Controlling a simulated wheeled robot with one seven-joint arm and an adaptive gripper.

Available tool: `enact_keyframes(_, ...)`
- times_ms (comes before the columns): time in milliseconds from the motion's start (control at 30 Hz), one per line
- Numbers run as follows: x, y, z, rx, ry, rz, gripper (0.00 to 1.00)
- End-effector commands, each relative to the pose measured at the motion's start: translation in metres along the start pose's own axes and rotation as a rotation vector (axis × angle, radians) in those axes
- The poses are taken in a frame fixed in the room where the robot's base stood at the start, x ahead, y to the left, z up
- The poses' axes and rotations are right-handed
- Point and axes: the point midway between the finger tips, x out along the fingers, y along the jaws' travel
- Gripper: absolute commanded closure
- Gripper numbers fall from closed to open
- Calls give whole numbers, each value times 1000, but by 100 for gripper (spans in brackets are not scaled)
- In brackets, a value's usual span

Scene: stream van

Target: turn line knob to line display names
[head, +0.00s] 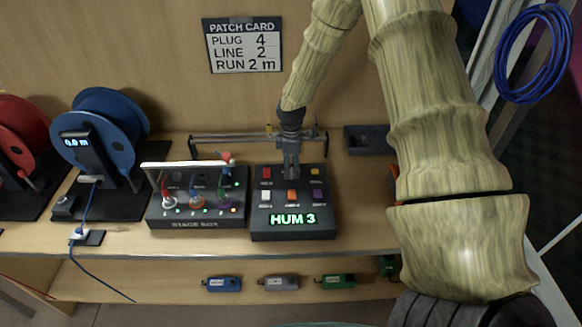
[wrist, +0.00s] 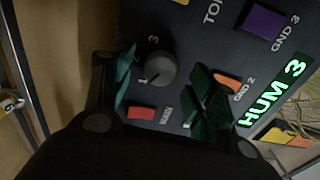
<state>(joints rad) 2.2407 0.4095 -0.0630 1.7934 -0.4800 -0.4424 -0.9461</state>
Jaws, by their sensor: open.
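The line knob (wrist: 160,68) is a round grey dial on a dark control box (head: 295,232). The marks 1 and 3 show beside it in the wrist view; I cannot clearly tell where its pointer aims. The green line display (head: 293,219) on the box's front reads HUM 3; it also shows in the wrist view (wrist: 272,93). My gripper (head: 291,170) points down over the back middle of the box and hides the knob in the head view. In the wrist view its fingers (wrist: 166,85) are open, one on each side of the knob; contact is not clear.
Coloured buttons surround the knob, including a red one (wrist: 142,113) and a purple one (wrist: 263,22). The stage box (head: 197,215) with cables and a pale bar stands left. A blue reel (head: 100,120) is farther left. The patch card (head: 243,46) reads plug 4, line 2, run 2 m.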

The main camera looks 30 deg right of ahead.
Motion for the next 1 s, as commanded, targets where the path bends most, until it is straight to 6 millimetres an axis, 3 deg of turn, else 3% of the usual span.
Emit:
enact_keyframes(233, 14, 0, 0, 0, 0, 0, 43)
enact_keyframes(600, 17, 0, 0, -1, 0, 0, 43)
enact_keyframes(867, 17, 0, 0, -1, 0, 0, 89)
enact_keyframes(1000, 17, 0, 0, 1, 0, 0, 89)
